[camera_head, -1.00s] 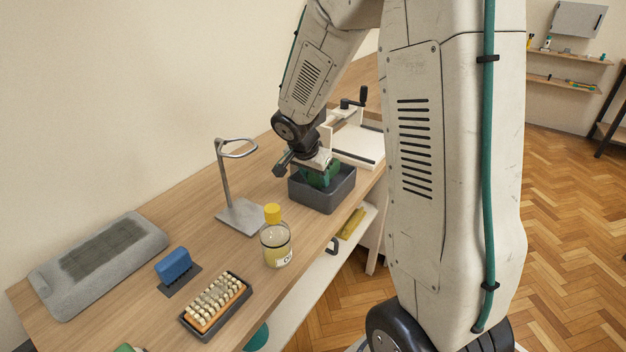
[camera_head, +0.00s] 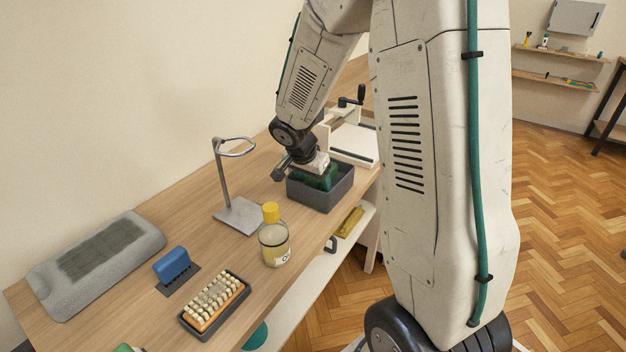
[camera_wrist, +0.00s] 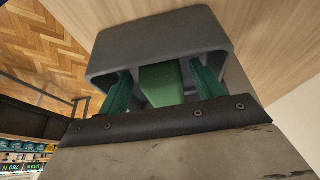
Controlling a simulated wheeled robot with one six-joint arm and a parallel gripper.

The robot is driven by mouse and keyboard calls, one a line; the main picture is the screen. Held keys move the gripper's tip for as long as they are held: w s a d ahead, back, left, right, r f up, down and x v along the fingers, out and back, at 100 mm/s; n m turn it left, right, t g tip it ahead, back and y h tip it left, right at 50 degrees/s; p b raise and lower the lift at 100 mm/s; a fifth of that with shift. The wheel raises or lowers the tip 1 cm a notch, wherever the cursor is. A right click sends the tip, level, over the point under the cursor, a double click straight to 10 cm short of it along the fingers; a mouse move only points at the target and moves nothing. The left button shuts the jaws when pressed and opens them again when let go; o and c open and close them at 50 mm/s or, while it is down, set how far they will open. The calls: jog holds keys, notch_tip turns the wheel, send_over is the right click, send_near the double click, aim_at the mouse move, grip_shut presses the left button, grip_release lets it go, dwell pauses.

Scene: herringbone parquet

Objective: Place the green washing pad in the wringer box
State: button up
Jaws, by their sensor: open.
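The wringer box (camera_head: 338,190) is a dark grey open box on the wooden bench. It also shows in the wrist view (camera_wrist: 150,35), below my gripper. My gripper (camera_head: 318,176) is down inside the box, pointing into it. In the wrist view my gripper (camera_wrist: 162,76) has its two teal fingers apart. The green washing pad (camera_wrist: 162,84) is between the fingers, inside the box, with small gaps at its sides. Its lower part is hidden, so I cannot tell whether it touches the box floor.
A metal stand with a ring (camera_head: 238,212) and a yellow-capped bottle (camera_head: 274,245) stand left of the box. A blue brush (camera_head: 172,265), a bristled block in a tray (camera_head: 215,305) and a grey pad (camera_head: 95,262) lie further left. A white press with a crank (camera_head: 352,140) is behind.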

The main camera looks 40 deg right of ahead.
jog(key=v, duration=1.2)
jog(key=s+a+r+n+y, duration=0.1)
jog(key=s+a+n, duration=0.3)
jog(key=s, duration=0.4)
jog(key=s+a+r+n+y, duration=0.1)
jog(key=s+a+r+n, duration=0.2)
jog(key=s, duration=0.6)
jog(key=s+a+r+n+y, duration=0.2)
jog(key=s+a+n, duration=0.3)
jog(key=s+n, duration=0.2)
jog(key=shift+s+a+r, duration=0.2)
jog(key=shift+s+r, duration=0.2)
jog(key=shift+s, duration=0.45)
